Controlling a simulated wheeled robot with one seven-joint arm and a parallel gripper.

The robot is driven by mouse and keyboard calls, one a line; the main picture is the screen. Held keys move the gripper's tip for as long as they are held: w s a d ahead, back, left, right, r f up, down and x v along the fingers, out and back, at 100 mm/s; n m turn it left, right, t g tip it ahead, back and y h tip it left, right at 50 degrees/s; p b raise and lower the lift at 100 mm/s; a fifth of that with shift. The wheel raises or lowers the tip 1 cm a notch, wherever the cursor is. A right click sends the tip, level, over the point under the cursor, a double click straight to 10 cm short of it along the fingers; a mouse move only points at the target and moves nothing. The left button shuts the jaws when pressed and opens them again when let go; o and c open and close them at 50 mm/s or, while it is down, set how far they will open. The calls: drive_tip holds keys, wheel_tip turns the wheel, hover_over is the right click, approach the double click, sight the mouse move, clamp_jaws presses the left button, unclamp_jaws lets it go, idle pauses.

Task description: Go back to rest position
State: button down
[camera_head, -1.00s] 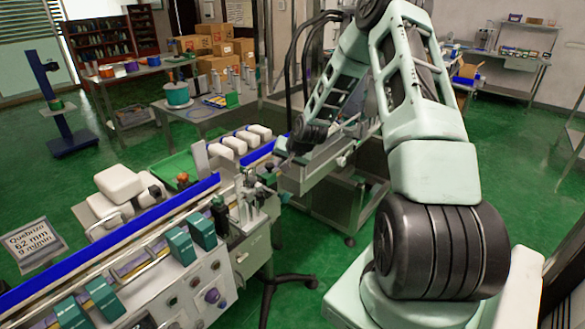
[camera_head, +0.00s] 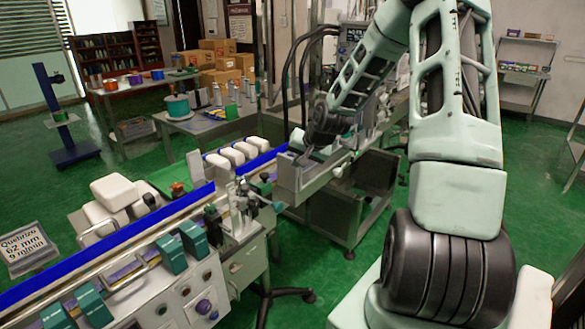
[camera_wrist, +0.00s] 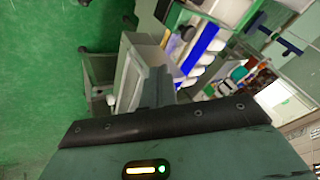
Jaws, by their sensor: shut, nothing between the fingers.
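My gripper shows in the wrist view (camera_wrist: 160,90) as narrow grey fingers held together beyond the dark edge of its body, with nothing seen between them. In the head view my arm rises at the right, bends at the top and reaches down toward the middle. Its dark wrist end is above the far end of the machine line, and the fingers cannot be made out there. The sleeve applicator line (camera_head: 120,240) runs from the lower left to the middle, with blue rails.
A metal conveyor frame (camera_head: 335,205) stands under my wrist. A sign (camera_head: 28,248) is at the left and a blue stand (camera_head: 65,120) behind it. A table with a teal spool (camera_head: 178,107) is at the back.

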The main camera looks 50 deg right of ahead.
drive_tip(key=shift+s+r, duration=0.15)
drive_tip(key=shift+r, duration=0.1)
drive_tip(key=s+a+r+n+g+y, duration=0.15)
drive_tip(key=a+n, duration=0.25)
drive_tip(key=a, duration=1)
drive_tip(key=s+a+r+n+g+y, duration=0.1)
drive_tip(key=s+a+r+n+g, duration=0.3)
drive_tip(key=a, duration=1)
drive_tip(key=s+a+n+g, duration=0.1)
drive_tip(key=s+a+n, duration=0.4)
drive_tip(key=s, duration=0.6)
drive_tip(key=s+a+r+n+g, duration=0.1)
drive_tip(key=s+a+n, duration=0.4)
drive_tip(key=s+a, duration=0.5)
drive_tip(key=shift+s+a+r+h, duration=0.25)
drive_tip(key=shift+s+h, duration=0.2)
drive_tip(key=shift+s, duration=0.25)
